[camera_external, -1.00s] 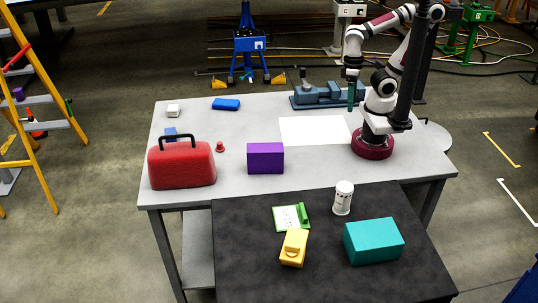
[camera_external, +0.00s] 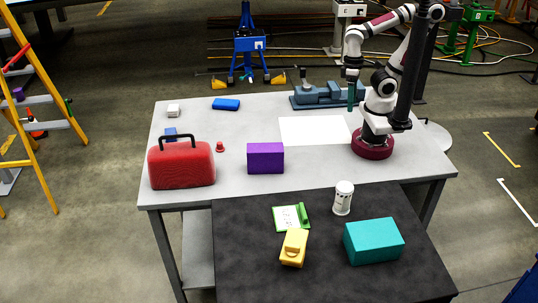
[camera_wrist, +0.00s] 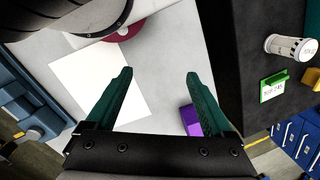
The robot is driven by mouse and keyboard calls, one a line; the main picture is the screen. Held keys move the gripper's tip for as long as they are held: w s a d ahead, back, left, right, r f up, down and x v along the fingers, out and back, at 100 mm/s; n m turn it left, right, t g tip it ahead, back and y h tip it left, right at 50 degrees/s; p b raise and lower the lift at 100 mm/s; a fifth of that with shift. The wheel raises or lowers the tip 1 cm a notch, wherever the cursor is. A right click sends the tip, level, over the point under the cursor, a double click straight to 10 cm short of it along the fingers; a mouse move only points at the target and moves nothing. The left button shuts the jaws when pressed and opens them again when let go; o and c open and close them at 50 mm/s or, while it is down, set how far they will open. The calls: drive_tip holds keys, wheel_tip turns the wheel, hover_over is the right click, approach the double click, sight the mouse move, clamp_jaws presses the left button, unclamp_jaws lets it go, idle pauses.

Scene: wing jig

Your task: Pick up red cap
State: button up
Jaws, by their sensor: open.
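A small red cap (camera_external: 220,147) sits on the grey table, between the red toolbox and the purple box in the external view. It does not show in the wrist view. My gripper (camera_external: 351,103) is at the right back of the table, above the surface near the blue-grey vise, far to the right of the cap. In the wrist view my gripper (camera_wrist: 158,75) has its two green fingers spread wide, with nothing between them but table surface below.
A red toolbox (camera_external: 182,166), a purple box (camera_external: 265,159), blue blocks (camera_external: 226,104) and a white sheet (camera_external: 300,130) lie on the grey table (camera_external: 330,172). A vise (camera_external: 322,95) stands at the back. A dark front table (camera_external: 240,270) holds a white canister (camera_external: 343,198) and a teal box (camera_external: 373,241).

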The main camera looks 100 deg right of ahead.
drive_tip(key=shift+c, duration=0.4)
drive_tip(key=c, duration=0.3)
drive_tip(key=n+t+h, duration=0.3)
drive_tip(key=t+h, duration=0.1)
drive_tip(key=t, duration=0.8)
approach(220, 143)
drive_tip(key=x, duration=1)
drive_tip(key=shift+w+d+f, duration=0.1)
drive_tip(key=shift+d, duration=0.05)
